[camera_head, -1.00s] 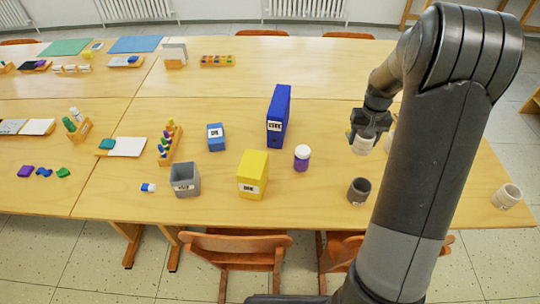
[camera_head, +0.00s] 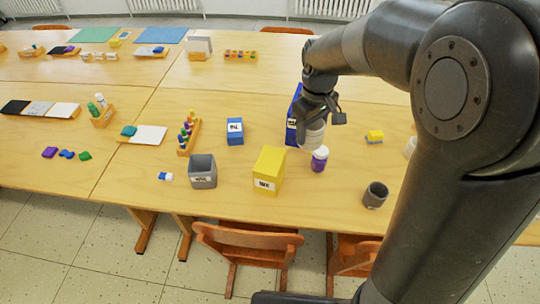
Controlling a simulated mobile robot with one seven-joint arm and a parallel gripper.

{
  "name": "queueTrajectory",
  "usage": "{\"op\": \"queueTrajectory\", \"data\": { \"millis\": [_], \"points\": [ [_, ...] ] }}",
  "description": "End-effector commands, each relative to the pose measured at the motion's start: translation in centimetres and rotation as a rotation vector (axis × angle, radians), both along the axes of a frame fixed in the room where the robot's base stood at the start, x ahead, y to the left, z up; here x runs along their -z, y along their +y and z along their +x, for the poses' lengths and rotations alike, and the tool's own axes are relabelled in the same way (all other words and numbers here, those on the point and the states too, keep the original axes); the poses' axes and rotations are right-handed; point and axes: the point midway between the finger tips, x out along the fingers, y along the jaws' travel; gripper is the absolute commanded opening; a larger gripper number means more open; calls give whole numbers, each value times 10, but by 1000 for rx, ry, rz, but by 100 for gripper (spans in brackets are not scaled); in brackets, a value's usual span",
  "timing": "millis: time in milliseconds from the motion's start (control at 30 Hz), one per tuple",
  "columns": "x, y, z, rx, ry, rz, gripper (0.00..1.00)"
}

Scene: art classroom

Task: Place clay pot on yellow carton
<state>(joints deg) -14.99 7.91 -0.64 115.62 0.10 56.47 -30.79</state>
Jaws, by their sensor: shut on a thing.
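The clay pot (camera_head: 313,137) is pale cream and hangs from my gripper (camera_head: 320,112), held above the table. My gripper is shut on its upper part, and the fingers hide some of it. The yellow carton (camera_head: 269,169) stands upright on the table near the front edge, with a white label on its front. The pot is to the right of the carton in the picture and apart from it. The carton's top is bare.
A blue binder (camera_head: 291,130) stands just behind the pot, partly hidden by my gripper. A purple jar with a white lid (camera_head: 319,160) stands right of the carton. A grey bin (camera_head: 203,172) is left of it. A dark grey cup (camera_head: 375,195) is at the right.

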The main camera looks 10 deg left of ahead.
Motion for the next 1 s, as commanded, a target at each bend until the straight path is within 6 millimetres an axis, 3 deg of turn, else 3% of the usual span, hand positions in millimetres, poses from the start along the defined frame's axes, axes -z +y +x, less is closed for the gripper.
{"op": "queueTrajectory", "data": {
  "millis": [300, 500, 667, 1000],
  "points": [
    [43, 70, 8, -5, 3, -1, 30],
    [61, 101, 13, -2, 1, 0, 30],
    [67, 108, 14, 0, 0, 0, 30],
    [106, 108, 14, 1, 0, 0, 30]
  ]
}}
